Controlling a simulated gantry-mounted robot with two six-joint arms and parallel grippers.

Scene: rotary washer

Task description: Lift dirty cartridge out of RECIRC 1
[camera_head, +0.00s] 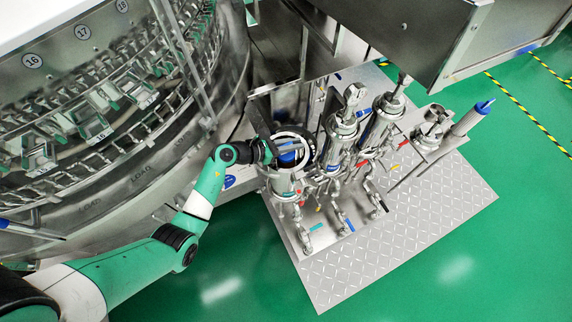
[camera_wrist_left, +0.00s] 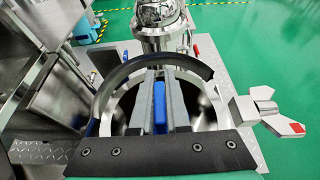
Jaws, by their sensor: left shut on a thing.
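My left gripper (camera_head: 291,150) is over the open mouth of the leftmost steel filter housing (camera_head: 284,184). In the left wrist view, its two grey fingers (camera_wrist_left: 157,78) are shut on a blue part (camera_wrist_left: 159,105) of the cartridge, inside the housing's round rim (camera_wrist_left: 228,97). Blue also shows under the gripper in the head view (camera_head: 289,159). The rest of the cartridge is hidden by the fingers and the housing wall, so its depth in the housing cannot be told. No label reading RECIRC 1 is legible. My right gripper is not in view.
Two closed steel housings (camera_head: 341,136) stand close on the right. Beyond them, a grey cylinder with a blue end (camera_head: 468,121) leans at a slant. The large washer drum (camera_head: 95,150) is at the left. A steel box (camera_head: 415,35) overhangs behind. The diamond-plate front (camera_head: 400,240) is clear.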

